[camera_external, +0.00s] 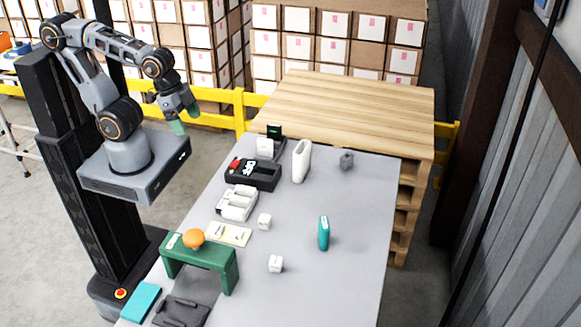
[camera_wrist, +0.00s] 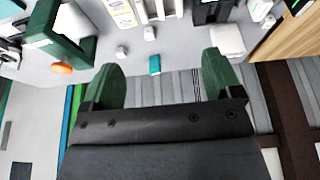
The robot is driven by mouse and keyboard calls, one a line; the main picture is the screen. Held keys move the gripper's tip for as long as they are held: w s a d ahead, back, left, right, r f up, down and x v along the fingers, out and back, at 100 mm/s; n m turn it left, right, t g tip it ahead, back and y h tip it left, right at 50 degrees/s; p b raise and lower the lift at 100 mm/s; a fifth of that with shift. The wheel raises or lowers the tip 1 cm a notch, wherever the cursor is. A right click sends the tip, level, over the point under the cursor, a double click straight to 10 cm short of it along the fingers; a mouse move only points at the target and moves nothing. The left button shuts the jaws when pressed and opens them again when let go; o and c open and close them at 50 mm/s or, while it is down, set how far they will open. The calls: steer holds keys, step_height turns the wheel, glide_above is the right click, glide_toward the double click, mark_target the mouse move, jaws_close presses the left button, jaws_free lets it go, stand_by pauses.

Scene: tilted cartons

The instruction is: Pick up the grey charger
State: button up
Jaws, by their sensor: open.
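A small grey block (camera_external: 346,159), which looks like the grey charger, lies on the grey table near its far right corner in the external view. My gripper (camera_external: 185,117) is raised left of the table, well apart from the block. In the wrist view my gripper (camera_wrist: 160,78) has its two green fingers spread wide, with nothing held between them.
A teal bottle-like item (camera_external: 323,233), two white cubes (camera_external: 264,221) and a tall white container (camera_external: 301,160) stand on the table (camera_external: 365,215). A green stand (camera_external: 205,252) with an orange ball is at the near left. A wooden pallet stack (camera_external: 350,105) adjoins the far edge.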

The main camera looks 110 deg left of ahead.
steer(key=shift+c, duration=0.6)
steer(key=shift+w, duration=0.1)
